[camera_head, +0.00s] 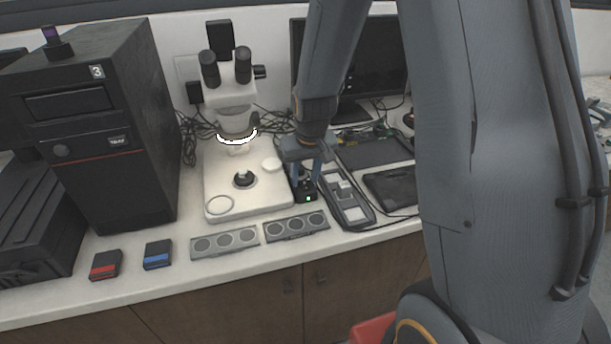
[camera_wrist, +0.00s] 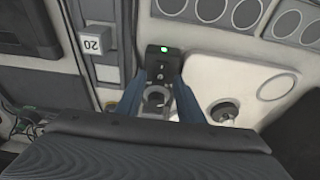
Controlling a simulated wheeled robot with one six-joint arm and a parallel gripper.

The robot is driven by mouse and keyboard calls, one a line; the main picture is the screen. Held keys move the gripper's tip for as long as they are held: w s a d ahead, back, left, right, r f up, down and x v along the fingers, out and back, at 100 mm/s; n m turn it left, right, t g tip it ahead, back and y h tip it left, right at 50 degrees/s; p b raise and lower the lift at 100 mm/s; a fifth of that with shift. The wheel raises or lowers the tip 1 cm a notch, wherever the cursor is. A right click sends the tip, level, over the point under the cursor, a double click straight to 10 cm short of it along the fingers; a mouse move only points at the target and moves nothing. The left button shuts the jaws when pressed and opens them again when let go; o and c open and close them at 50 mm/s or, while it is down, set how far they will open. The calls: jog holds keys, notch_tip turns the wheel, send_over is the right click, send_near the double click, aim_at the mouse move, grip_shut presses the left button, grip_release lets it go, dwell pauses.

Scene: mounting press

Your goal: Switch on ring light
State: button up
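The ring light (camera_head: 238,137) sits under the microscope head (camera_head: 228,90) and shows as a bright white, lit arc. Its small black control box (camera_head: 308,197) stands at the right edge of the microscope base, with a green lamp glowing; it also shows in the wrist view (camera_wrist: 164,62). My gripper (camera_head: 305,182) is low over this box, pointing down. In the wrist view my gripper (camera_wrist: 159,88) has its two blue fingers apart, one on each side of the box and its round knob (camera_wrist: 155,97). I see no clear contact with the knob.
A grey tray (camera_head: 348,200) with pale blocks lies close to the right of the box. Two plates with round recesses (camera_head: 225,242) (camera_head: 296,226) lie in front.

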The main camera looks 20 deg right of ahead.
jog(key=shift+r, duration=0.1)
jog(key=b+v, duration=0.1)
jog(key=v, duration=0.6)
jog(key=shift+r, duration=0.25)
jog(key=shift+s, duration=0.1)
jog(key=s+f+g, duration=0.1)
jog(key=s, duration=1.5)
jog(key=shift+s+f+g, duration=0.3)
jog(key=shift+g, duration=0.1)
jog(key=shift+d, duration=0.1)
